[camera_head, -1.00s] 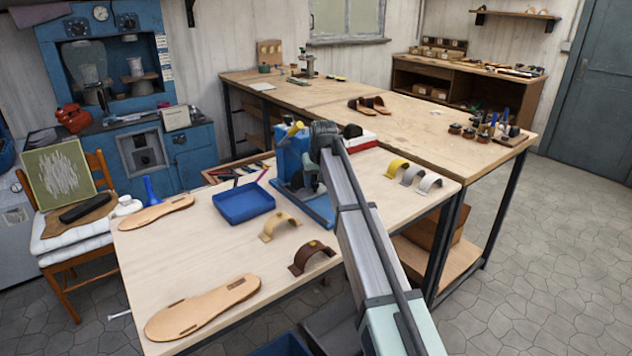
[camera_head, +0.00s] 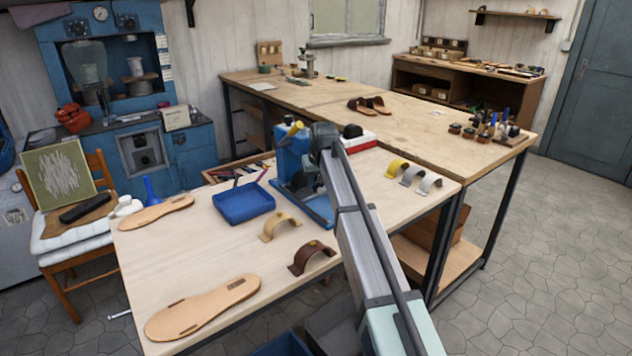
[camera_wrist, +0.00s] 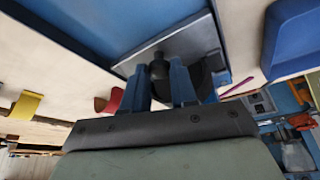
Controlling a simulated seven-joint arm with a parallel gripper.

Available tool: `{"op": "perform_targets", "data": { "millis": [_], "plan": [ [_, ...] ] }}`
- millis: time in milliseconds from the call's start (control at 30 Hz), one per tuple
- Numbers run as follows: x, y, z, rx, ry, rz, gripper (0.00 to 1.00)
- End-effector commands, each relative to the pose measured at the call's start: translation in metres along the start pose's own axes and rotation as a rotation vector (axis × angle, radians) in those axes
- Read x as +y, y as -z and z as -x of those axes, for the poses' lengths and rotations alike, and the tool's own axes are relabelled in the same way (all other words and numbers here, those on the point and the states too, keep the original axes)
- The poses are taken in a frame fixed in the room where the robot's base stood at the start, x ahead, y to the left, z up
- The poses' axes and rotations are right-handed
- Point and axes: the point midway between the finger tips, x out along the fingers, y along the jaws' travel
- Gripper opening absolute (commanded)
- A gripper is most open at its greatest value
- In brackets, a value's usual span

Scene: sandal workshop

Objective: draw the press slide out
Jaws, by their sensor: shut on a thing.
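The blue press (camera_head: 291,158) stands on the near workbench, with its flat blue base reaching toward the front. In the wrist view its grey metal slide plate (camera_wrist: 196,41) lies beside the blue base (camera_wrist: 115,22). A dark knob (camera_wrist: 159,72) stands on the plate. My gripper (camera_wrist: 161,70) has its two blue fingers on either side of this knob and is shut on it. A dark round part shows behind the right finger. In the head view my wrist and arm hide the fingers, the knob and most of the slide.
A blue tray (camera_head: 243,203) sits left of the press. A tan strap (camera_head: 281,225), a brown strap (camera_head: 311,257) and a large sole (camera_head: 203,307) lie toward the front. Yellow, grey and white arches are at the right. A red-and-white box (camera_head: 358,139) is behind my wrist.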

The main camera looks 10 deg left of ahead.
Motion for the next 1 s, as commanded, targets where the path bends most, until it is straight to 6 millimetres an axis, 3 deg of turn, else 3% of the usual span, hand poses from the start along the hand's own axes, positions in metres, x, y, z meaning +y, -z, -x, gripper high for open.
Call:
{"op": "perform_targets", "data": {
  "millis": [367,467,800,1000],
  "plan": [
    [0.003,-0.007,0.003,0.000,-0.001,0.000,0.00],
    [0.009,-0.022,0.008,0.000,-0.002,0.000,0.00],
    [0.043,-0.100,0.041,0.001,-0.002,-0.001,0.00],
    [0.050,-0.112,0.046,-0.001,-0.002,0.001,0.00]
  ]
}}
